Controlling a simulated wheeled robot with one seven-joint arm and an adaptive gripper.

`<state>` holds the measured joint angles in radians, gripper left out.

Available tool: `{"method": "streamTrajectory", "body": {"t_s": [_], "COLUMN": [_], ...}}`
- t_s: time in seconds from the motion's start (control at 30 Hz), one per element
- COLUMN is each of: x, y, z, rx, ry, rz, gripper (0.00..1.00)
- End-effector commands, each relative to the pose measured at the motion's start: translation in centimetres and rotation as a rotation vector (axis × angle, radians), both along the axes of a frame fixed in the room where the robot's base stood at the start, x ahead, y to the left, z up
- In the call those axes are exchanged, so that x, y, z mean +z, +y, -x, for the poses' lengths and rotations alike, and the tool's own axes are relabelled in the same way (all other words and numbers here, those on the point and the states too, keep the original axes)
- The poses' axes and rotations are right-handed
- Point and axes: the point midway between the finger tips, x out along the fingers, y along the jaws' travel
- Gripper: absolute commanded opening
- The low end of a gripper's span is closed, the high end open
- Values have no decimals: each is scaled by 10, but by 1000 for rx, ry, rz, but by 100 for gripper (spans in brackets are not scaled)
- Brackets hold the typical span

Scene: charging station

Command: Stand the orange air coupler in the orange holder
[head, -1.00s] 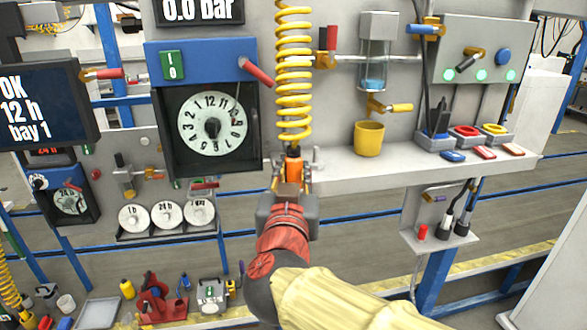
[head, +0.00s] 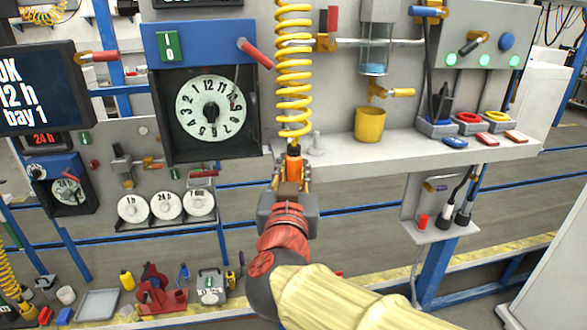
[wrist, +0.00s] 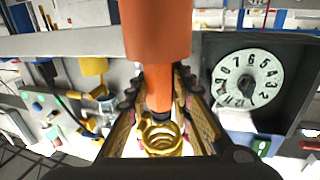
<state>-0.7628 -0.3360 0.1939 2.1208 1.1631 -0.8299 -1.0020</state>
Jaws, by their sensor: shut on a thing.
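The orange air coupler (head: 294,166) hangs on the lower end of a yellow coiled hose (head: 294,75). My gripper (head: 293,180) is shut on it and holds it roughly upright, just in front of the shelf's front edge in the head view. In the wrist view, the coupler (wrist: 159,90) sits between both fingers, with the yellow coil beyond it. A large orange-brown cylinder (wrist: 156,30) fills the top middle there; I cannot tell whether it belongs to the coupler. I cannot make out an orange holder in either view.
A grey shelf (head: 345,154) carries a small grey post (head: 317,142), a yellow cup (head: 369,124) and several coloured ring holders at right. A panel with a timer dial (head: 211,107) stands left. Below the shelf, space beside my gripper looks free.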

Motion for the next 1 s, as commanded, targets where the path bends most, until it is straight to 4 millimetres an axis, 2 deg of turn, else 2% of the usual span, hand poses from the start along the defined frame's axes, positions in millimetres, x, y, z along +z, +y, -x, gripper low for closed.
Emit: {"method": "streamTrajectory", "body": {"t_s": [0.07,0.1,0.47,0.8,0.87,1.0], "x": [1,1,0,0,0,1], "y": [0,0,0,0,1,1], "z": [0,0,0,2,6,26], "rx": [0,0,0,1,2,4], "ry": [-1,-1,0,1,1,-1], "rz": [0,0,0,0,0,-2], "gripper": [0,23,43,43,43,43]}}
